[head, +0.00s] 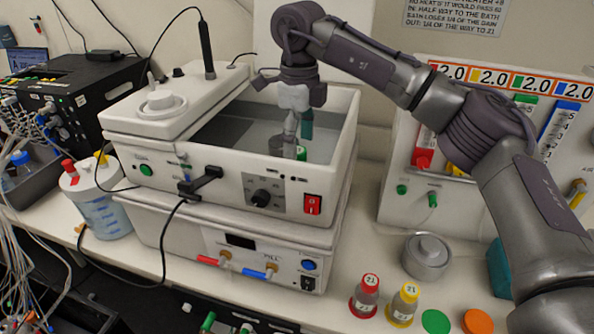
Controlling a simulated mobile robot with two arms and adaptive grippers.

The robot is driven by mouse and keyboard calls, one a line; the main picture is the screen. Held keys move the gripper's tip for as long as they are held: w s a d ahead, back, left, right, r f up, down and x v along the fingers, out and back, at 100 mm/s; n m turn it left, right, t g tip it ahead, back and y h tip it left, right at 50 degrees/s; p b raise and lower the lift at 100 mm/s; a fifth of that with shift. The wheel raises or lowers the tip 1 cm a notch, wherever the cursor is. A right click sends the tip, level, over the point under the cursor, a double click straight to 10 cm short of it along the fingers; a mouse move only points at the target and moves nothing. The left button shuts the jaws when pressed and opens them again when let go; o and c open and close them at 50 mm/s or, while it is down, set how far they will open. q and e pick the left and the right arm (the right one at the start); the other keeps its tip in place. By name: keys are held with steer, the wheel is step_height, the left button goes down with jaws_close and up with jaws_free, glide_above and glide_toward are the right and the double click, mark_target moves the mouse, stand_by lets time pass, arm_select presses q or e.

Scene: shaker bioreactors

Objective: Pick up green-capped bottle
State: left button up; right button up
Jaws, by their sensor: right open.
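The green-capped bottle shows only as a patch of green cap (301,152) inside the water bath (340,128), near its front wall. The front wall and my gripper hide the rest of it. My right gripper (291,142) points down into the bath, with its fingers at or just above the cap. The fingers are open, but I cannot tell whether they touch the cap. A teal piece (306,124) shows just behind the fingers. My left gripper is out of view.
A red-capped bottle (365,297) and a yellow-capped bottle (403,304) stand on the bench beside a green disc (435,321) and an orange disc (478,321). A round metal piece (426,257) sits behind them. A panel with coloured gauges (400,170) stands at right.

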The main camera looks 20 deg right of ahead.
steer(key=shift+a+f+p, duration=0.1)
steer(key=shift+f+p, duration=0.55)
steer(key=shift+p, duration=0.15)
steer(key=shift+s+a+f+p, duration=0.1)
steer(key=shift+f+p, duration=0.45)
steer(key=shift+f, duration=0.15)
step_height(320, 180, down, 2)
steer(key=shift+f, duration=0.15)
steer(key=c, duration=0.8)
steer(key=shift+c, duration=1.3)
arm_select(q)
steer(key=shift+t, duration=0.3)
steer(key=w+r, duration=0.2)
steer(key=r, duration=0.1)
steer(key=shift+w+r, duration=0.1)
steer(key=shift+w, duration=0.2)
